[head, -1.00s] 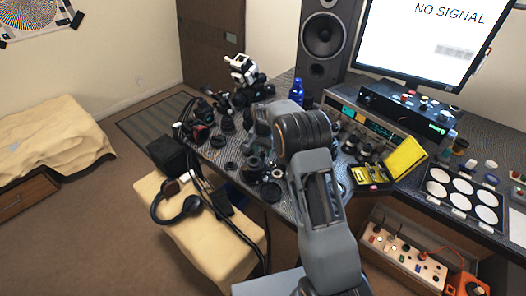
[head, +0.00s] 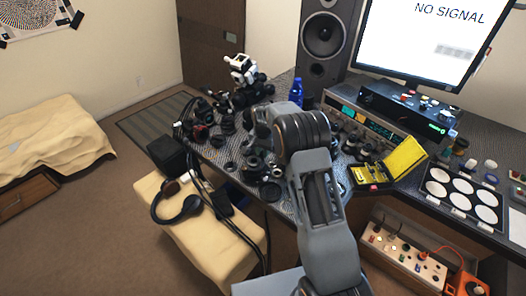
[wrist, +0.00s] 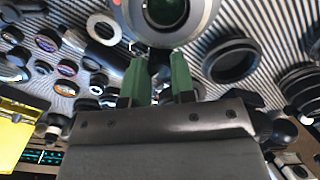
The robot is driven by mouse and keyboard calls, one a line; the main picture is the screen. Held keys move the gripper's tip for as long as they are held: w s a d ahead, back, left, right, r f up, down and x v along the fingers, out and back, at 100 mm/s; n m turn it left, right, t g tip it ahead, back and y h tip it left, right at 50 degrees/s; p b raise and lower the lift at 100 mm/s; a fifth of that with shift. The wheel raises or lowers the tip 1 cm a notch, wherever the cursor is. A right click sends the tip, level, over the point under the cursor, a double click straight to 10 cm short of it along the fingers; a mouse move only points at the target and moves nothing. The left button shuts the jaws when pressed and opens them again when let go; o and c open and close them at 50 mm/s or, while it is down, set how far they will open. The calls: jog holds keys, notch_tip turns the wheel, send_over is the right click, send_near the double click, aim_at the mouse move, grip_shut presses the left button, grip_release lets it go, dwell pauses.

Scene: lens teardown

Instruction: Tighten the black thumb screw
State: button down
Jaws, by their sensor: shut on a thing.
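In the wrist view my gripper (wrist: 160,62) has two green fingers on either side of a small dark piece, which appears to be the black thumb screw (wrist: 158,66). The fingers are shut on it, and little of it shows between them. It sits right at the edge of a large round lens part (wrist: 170,14) with a grey ring and dark green glass, cut off by the top of the picture. In the head view my arm hides the fingertips and the screw. I cannot tell how far the screw is turned in.
Several lens rings and small parts lie on the striped mat around the gripper, including a black ring (wrist: 230,58) at right and a pale ring (wrist: 104,27) at left. An open yellow case (head: 405,158), a blue bottle (head: 296,92) and a speaker (head: 325,42) stand on the bench.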

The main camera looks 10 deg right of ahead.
jog(key=m, duration=0.3)
jog(key=shift+m, duration=0.4)
jog(key=shift+m+b, duration=0.4)
jog(key=shift+m, duration=1.2)
jog(key=c, duration=0.9)
grip_release()
jog(key=shift+c, duration=0.2)
notch_tip(320, 180, up, 14)
jog(key=shift+f, duration=0.1)
